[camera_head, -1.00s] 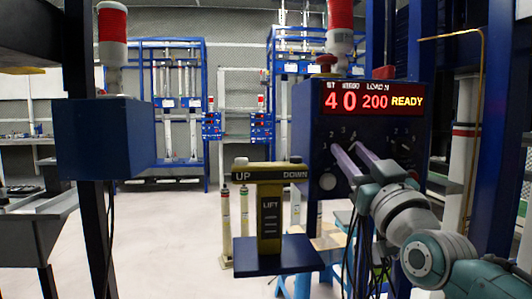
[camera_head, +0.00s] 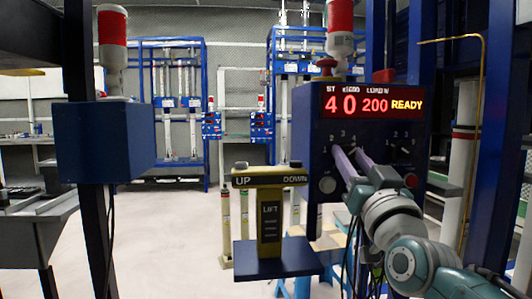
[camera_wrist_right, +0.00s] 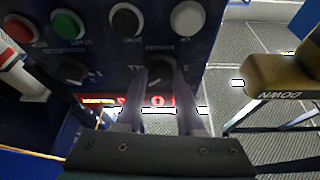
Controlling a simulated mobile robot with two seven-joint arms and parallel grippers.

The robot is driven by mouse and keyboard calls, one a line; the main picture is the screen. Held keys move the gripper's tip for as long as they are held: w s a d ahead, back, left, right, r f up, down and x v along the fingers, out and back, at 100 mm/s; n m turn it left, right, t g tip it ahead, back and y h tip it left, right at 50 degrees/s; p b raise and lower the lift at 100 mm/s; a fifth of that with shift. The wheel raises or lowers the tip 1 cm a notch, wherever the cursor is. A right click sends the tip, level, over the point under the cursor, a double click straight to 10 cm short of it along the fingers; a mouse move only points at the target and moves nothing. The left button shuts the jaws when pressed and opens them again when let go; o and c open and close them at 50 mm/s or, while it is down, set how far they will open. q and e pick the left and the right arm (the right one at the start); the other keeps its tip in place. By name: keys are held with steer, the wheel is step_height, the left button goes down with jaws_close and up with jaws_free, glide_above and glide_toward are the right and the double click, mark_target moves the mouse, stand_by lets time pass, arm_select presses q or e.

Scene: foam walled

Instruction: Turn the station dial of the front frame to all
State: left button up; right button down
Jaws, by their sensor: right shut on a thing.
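The front frame's blue control box (camera_head: 312,130) stands right of centre in the head view. Its red display reads station 4, 0, 200 and READY. The station dial (camera_wrist_right: 160,70) is a dark knob low on the panel in the right wrist view; numbers such as 2, 3 and 4 show around it in the head view. My right gripper (camera_head: 349,152) has its two purple-grey fingers on either side of this knob, shut on it. The fingers hide much of the knob and its pointer. My left gripper is not in view.
A second dial (camera_head: 404,149) sits to the right on the panel. Several round buttons, including a red one (camera_wrist_right: 21,27), share the panel. A yellow UP/DOWN lift handle (camera_head: 270,180) on a blue bracket stands close to the left. Open floor (camera_head: 170,235) lies further left.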

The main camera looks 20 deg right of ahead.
steer(key=m+g+h+p, duration=0.1)
steer(key=m, duration=0.3)
steer(key=m+g+h+p, duration=0.1)
steer(key=m+h, duration=0.1)
steer(key=m, duration=0.1)
steer(key=shift+a+m+h, duration=0.1)
steer(key=shift+m+h, duration=0.2)
steer(key=shift+m, duration=0.1)
steer(key=c, duration=0.5)
jaws_free()
steer(key=p+v, duration=0.1)
steer(key=v, duration=0.9)
steer(key=shift+r, duration=0.15)
steer(key=shift+a, duration=0.1)
